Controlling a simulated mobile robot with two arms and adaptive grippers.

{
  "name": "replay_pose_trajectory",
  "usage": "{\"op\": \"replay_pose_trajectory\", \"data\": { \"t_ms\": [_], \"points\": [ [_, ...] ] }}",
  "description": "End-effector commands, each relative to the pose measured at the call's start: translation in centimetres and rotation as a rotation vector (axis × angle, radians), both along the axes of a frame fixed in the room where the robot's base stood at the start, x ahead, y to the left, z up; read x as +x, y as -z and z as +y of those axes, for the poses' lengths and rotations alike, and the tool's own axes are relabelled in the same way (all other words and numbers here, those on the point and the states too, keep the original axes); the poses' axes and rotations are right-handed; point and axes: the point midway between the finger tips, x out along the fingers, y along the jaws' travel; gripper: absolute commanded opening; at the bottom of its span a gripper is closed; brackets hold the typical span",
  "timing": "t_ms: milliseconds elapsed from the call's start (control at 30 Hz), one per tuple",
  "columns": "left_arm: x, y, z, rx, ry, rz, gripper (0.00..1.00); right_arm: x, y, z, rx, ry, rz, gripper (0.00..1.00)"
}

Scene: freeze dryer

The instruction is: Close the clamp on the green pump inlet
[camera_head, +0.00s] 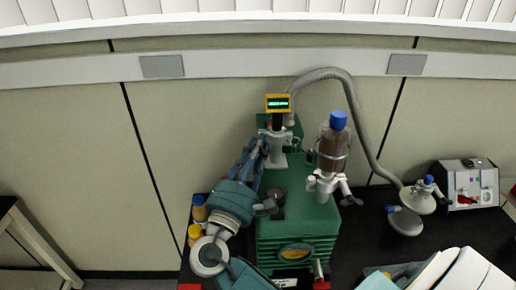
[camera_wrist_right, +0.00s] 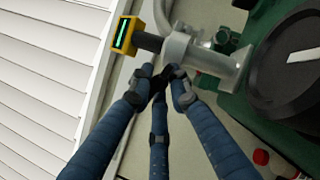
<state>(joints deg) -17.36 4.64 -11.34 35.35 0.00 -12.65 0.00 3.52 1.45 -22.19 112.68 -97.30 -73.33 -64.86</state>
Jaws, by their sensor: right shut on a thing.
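The green pump (camera_head: 297,222) stands on the dark bench in the middle of the head view. Its metal inlet (camera_head: 279,157) carries a yellow gauge (camera_head: 278,103) with a lit display, which also shows in the right wrist view (camera_wrist_right: 124,35). My right gripper (camera_head: 262,140) has its blue fingers drawn together beside the inlet, on its left. In the right wrist view its fingertips (camera_wrist_right: 165,76) are shut on a small dark part beside the metal fitting, apparently the clamp. The fingers hide most of this part, so its exact position is unclear. My left gripper is not in view.
A brown bottle with a blue cap (camera_head: 334,147) stands on the pump's right fitting. A grey corrugated hose (camera_head: 362,130) arches behind it to metal flanges (camera_head: 406,221). A small instrument (camera_head: 467,185) stands far right.

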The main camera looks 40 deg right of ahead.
Motion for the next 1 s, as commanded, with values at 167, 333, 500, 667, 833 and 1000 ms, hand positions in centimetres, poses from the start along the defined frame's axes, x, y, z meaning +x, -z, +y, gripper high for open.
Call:
{"op": "replay_pose_trajectory", "data": {
  "t_ms": [167, 333, 500, 667, 833, 1000],
  "points": [
    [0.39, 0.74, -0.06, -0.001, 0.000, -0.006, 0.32, 0.30, 1.01, -0.17, 0.011, 0.041, 0.012, 0.00],
    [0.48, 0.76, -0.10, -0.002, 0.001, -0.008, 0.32, 0.43, 0.86, -0.27, 0.010, 0.062, 0.015, 0.00],
    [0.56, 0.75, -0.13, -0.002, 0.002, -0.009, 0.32, 0.45, 0.91, -0.26, 0.010, 0.061, 0.017, 0.26],
    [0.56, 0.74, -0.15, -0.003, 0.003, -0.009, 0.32, 0.45, 0.73, -0.25, 0.008, 0.060, 0.012, 0.32],
    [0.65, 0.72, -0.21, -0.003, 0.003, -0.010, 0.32, 0.47, 0.59, -0.20, 0.006, 0.058, 0.010, 0.32],
    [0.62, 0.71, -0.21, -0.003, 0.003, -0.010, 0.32, 0.47, 0.48, -0.16, 0.005, 0.057, 0.008, 0.32]
  ]
}}
